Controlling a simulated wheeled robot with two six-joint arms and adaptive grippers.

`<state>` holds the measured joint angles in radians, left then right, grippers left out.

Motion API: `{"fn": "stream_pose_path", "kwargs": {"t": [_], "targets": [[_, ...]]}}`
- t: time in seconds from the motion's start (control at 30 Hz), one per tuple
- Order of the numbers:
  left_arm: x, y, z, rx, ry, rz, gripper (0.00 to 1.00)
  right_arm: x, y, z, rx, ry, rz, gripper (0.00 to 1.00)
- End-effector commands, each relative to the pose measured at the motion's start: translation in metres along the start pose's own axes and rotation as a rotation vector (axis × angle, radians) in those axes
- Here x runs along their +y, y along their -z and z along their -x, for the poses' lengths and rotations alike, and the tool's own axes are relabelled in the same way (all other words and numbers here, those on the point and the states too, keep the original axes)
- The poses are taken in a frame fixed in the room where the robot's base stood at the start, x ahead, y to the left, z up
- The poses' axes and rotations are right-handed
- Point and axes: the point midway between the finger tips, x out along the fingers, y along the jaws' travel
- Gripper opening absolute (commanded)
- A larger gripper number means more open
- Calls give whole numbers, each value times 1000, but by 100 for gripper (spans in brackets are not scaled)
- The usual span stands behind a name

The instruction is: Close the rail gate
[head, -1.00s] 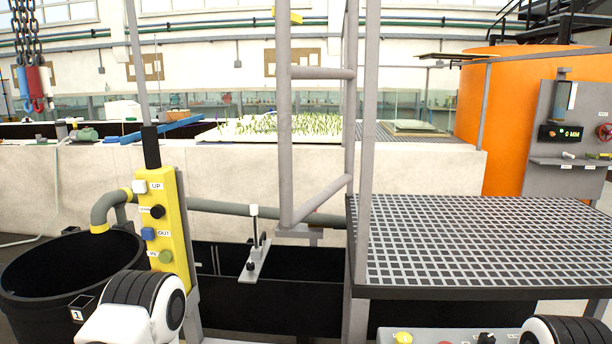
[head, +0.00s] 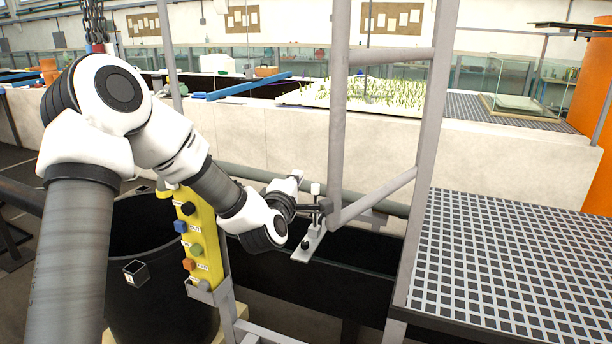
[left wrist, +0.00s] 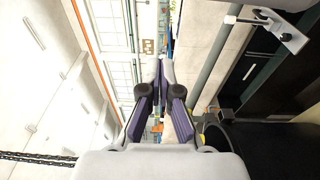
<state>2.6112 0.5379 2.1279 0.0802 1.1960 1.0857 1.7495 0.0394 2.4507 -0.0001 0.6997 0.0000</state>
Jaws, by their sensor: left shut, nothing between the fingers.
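The rail gate (head: 339,120) is a grey tubular frame at the middle of the head view. It stands at an angle, with a level upper rail and a slanting lower rail (head: 380,196) running to a grey post (head: 428,150) beside the grating platform. My left gripper (head: 314,207) is shut and empty, close to the foot of the gate's left upright; I cannot tell whether they touch. In the left wrist view its dark fingers (left wrist: 161,95) show together at the middle. My right gripper is not in view.
A bracket with a white-topped pin (head: 310,243) is just below my left gripper; it also shows in the left wrist view (left wrist: 283,28). A yellow button box (head: 203,245) and black tub (head: 150,300) stand left. The grating platform (head: 510,270) fills the right.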

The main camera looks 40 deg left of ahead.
Motion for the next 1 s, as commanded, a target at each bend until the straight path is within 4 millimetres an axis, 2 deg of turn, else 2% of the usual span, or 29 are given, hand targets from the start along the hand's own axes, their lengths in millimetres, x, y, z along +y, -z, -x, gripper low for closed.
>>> {"fn": "stream_pose_path", "kwargs": {"t": [0.03,0.33,0.5,0.6,1.0], "targets": [[3,0,-10,1,1,-5,0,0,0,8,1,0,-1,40],[4,-1,-76,-1,0,-7,0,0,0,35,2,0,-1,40],[3,-29,-67,-6,3,-7,0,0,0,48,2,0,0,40],[1,-36,-64,-4,2,-5,0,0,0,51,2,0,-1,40],[-2,-40,-62,-3,2,-4,0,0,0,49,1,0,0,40]]}}
